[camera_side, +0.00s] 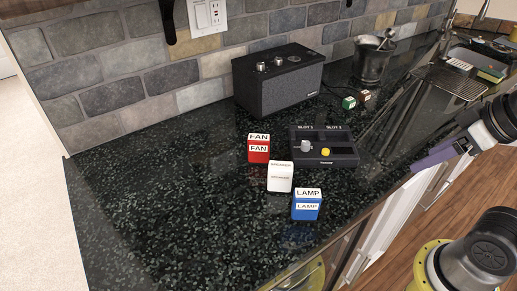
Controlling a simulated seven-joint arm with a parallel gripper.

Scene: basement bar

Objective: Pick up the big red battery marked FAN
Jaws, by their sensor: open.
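The red battery (259,153) marked FAN stands upright on the dark speckled counter, left of the black slot box. A blue battery (306,208) marked LAMP stands nearer the counter's front edge. My gripper (418,165) is at the right, over the counter's front edge, well apart from the batteries. It is open and nothing shows between its jaws; its fingertips are small in the view.
The black box (345,160) marked SLOT 1 and SLOT 2 has a grey and a yellow knob. A black speaker (280,85), a metal mortar (371,62) and small green (349,102) and brown blocks (364,95) stand behind. The counter (160,190) left of the red battery is clear.

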